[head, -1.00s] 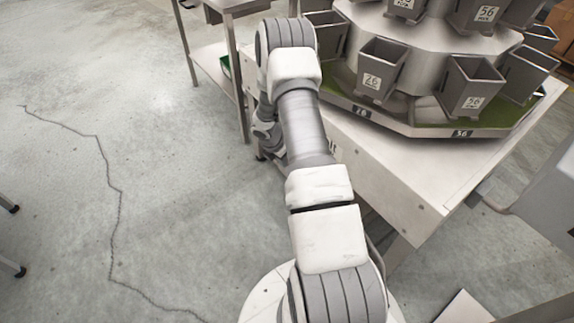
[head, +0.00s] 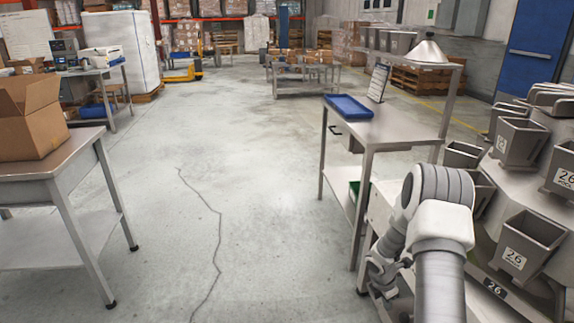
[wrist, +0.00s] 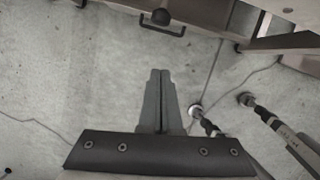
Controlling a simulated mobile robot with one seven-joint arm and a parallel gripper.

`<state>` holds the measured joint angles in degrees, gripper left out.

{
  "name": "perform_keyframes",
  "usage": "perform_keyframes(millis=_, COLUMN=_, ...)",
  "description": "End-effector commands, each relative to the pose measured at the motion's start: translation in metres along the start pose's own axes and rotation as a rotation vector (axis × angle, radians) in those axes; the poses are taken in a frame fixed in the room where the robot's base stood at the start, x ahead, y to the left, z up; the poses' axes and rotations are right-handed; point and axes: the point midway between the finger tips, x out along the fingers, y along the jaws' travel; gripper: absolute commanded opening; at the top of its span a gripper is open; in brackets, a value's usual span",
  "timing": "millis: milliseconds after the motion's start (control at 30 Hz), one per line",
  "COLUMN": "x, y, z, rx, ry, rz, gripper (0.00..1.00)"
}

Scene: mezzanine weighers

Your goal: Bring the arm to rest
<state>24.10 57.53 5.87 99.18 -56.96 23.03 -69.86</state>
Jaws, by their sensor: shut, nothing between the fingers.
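My arm shows at the lower right of the head view, bent at the elbow, beside the weigher with its numbered grey buckets (head: 527,243).
A steel table (head: 385,128) with a blue tray (head: 348,107) stands just beyond my arm. Another table (head: 50,172) at left carries an open cardboard box (head: 30,118). The cracked floor between them is clear. Table legs show in the wrist view.

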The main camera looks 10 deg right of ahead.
Motion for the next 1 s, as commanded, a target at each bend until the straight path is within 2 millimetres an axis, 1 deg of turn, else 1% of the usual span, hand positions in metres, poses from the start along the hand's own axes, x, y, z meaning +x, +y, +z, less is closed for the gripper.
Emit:
perform_keyframes(millis=33, x=-0.014, y=0.004, z=0.004, rx=0.025, ry=-0.010, rz=0.009, gripper=0.00)
perform_keyframes(millis=67, x=-0.023, y=0.005, z=0.006, rx=0.046, ry=-0.016, rz=0.011, gripper=0.00)
perform_keyframes(millis=167, x=-0.063, y=0.011, z=0.013, rx=0.147, ry=-0.037, rz=0.030, gripper=0.00)
perform_keyframes(millis=200, x=-0.081, y=0.013, z=0.016, rx=0.196, ry=-0.045, rz=0.038, gripper=0.00)
perform_keyframes(millis=267, x=-0.109, y=0.014, z=0.019, rx=0.272, ry=-0.054, rz=0.052, gripper=0.00)
perform_keyframes(millis=300, x=-0.127, y=0.013, z=0.020, rx=0.322, ry=-0.060, rz=0.061, gripper=0.00)
perform_keyframes(millis=367, x=-0.153, y=0.012, z=0.020, rx=0.397, ry=-0.064, rz=0.076, gripper=0.00)
perform_keyframes(millis=400, x=-0.170, y=0.011, z=0.020, rx=0.447, ry=-0.066, rz=0.085, gripper=0.00)
perform_keyframes(millis=467, x=-0.196, y=0.007, z=0.019, rx=0.524, ry=-0.065, rz=0.102, gripper=0.00)
perform_keyframes(millis=500, x=-0.212, y=0.005, z=0.018, rx=0.573, ry=-0.063, rz=0.112, gripper=0.00)
perform_keyframes(millis=700, x=-0.288, y=-0.016, z=0.004, rx=0.821, ry=-0.031, rz=0.165, gripper=0.00)
perform_keyframes(millis=800, x=-0.322, y=-0.031, z=-0.006, rx=0.943, ry=-0.001, rz=0.188, gripper=0.00)
perform_keyframes(millis=867, x=-0.341, y=-0.040, z=-0.013, rx=1.015, ry=0.022, rz=0.202, gripper=0.00)
perform_keyframes(millis=900, x=-0.353, y=-0.047, z=-0.017, rx=1.063, ry=0.037, rz=0.210, gripper=0.00)
perform_keyframes(millis=1000, x=-0.380, y=-0.066, z=-0.031, rx=1.180, ry=0.085, rz=0.227, gripper=0.00)
